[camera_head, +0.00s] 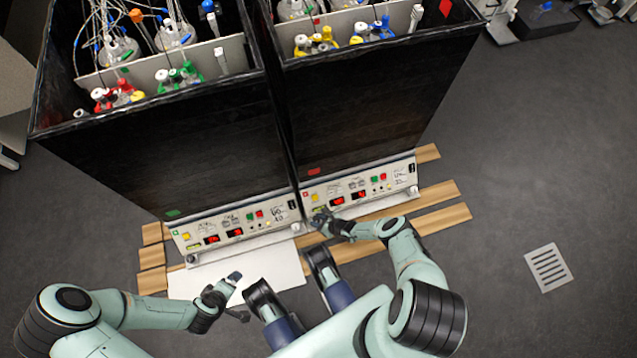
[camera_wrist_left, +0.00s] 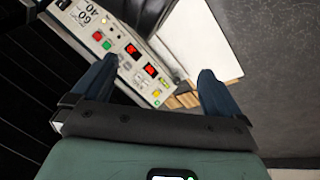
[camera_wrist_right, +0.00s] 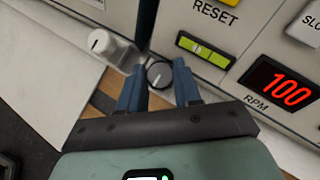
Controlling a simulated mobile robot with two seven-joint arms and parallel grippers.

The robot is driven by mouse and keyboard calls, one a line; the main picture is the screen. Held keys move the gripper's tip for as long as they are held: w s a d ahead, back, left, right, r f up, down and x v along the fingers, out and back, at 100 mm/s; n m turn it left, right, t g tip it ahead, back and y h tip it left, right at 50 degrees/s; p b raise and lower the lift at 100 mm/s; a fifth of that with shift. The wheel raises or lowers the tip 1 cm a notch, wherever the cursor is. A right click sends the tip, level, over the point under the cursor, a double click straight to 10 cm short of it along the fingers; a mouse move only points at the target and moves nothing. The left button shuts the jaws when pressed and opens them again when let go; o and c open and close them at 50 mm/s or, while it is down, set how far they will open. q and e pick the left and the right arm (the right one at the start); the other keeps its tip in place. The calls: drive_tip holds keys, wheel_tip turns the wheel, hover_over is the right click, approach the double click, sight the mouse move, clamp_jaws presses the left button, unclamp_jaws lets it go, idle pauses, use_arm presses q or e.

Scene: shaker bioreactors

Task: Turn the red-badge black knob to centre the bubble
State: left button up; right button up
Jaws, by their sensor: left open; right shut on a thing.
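The black knob (camera_wrist_right: 159,74) with a pale pointer line sits at the lower corner of the right unit's front. My right gripper (camera_wrist_right: 159,72) has one finger on each side of it and is shut on it. In the head view my right gripper (camera_head: 322,218) reaches the left end of the right panel and hides the knob. The green bubble level (camera_wrist_right: 204,49) is just above the knob; the bubble's exact place is hard to tell. A red badge (camera_head: 313,171) marks the right unit. My left gripper (camera_head: 239,296) is open and empty; its fingers show in the left wrist view (camera_wrist_left: 156,72).
The left unit has a green badge (camera_head: 173,213) and a similar panel. A white knob (camera_wrist_right: 100,41) stands left of the black one. A white sheet (camera_head: 187,284) and wooden slats (camera_head: 440,219) lie on the floor. The grey floor at right is clear around a drain grate (camera_head: 548,267).

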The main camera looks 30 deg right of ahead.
use_arm(q)
drive_tip(key=shift+d+r, duration=0.1)
drive_tip(key=shift+r, duration=0.1)
use_arm(e)
drive_tip(key=shift+a+m+h+p, duration=0.15)
drive_tip(key=shift+m+h+p, duration=0.45)
drive_tip(key=shift+m, duration=0.3)
drive_tip(key=shift+a+m+t+h, duration=0.1)
drive_tip(key=shift+m+t+h, duration=0.3)
drive_tip(key=shift+m+h, duration=0.45)
drive_tip(key=shift+a+m+h, duration=0.1)
drive_tip(key=shift+m+h, duration=0.55)
drive_tip(key=shift+m, duration=0.3)
use_arm(q)
drive_tip(key=shift+s+d+r+b, duration=0.1)
drive_tip(key=shift+s+d+b, duration=0.05)
drive_tip(key=shift+s+b, duration=0.15)
use_arm(e)
drive_tip(key=shift+m+h, duration=0.7)
drive_tip(key=shift+m, duration=0.2)
use_arm(q)
drive_tip(key=shift+w, duration=0.1)
use_arm(e)
drive_tip(key=o, duration=0.8)
drive_tip(key=shift+c, duration=0.2)
